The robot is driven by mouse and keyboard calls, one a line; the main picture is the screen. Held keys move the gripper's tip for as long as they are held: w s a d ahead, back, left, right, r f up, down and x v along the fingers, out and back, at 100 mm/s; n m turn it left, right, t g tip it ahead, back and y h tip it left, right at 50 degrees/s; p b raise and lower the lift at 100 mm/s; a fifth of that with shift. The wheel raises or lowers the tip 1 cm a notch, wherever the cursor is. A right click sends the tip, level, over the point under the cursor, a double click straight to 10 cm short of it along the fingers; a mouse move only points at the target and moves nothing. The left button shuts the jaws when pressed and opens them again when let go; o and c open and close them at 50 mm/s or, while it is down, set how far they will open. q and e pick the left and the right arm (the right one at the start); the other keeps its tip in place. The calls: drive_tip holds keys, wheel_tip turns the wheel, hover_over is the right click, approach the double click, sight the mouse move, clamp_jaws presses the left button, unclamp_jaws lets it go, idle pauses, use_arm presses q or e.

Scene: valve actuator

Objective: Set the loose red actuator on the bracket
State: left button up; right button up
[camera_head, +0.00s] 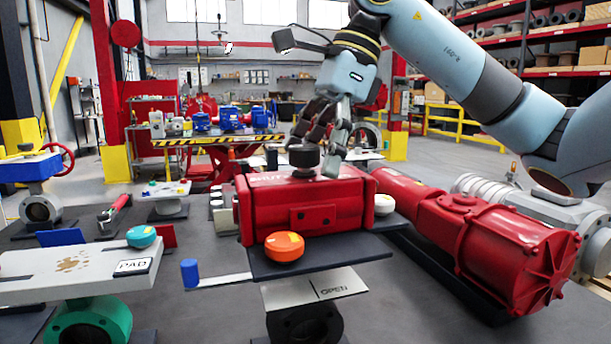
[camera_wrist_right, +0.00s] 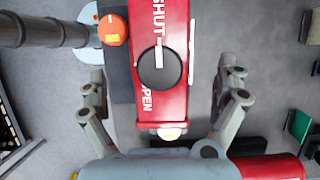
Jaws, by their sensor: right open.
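A boxy red actuator (camera_head: 305,208) with a black round knob (camera_head: 304,155) on top sits on a dark flat plate (camera_head: 335,258) in the middle of the head view. It looks level, but its underside contact is hidden. An orange cap (camera_head: 284,246) stands on the plate in front of it. My right gripper (camera_head: 320,150) is just above the actuator, beside the knob. In the right wrist view, its open fingers (camera_wrist_right: 160,85) lie on either side of the actuator (camera_wrist_right: 172,30), apart from it, with nothing between them gripped. My left gripper does not show.
A larger red actuator (camera_head: 470,225) lies to the right. A pale plate marked PAD (camera_head: 80,265) with a teal cap (camera_head: 141,236) is at the left. A blue cap (camera_head: 190,272) is on a white arm. A blue-topped valve (camera_head: 35,168) stands farther left.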

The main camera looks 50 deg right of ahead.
drive_tip(key=v, duration=0.8)
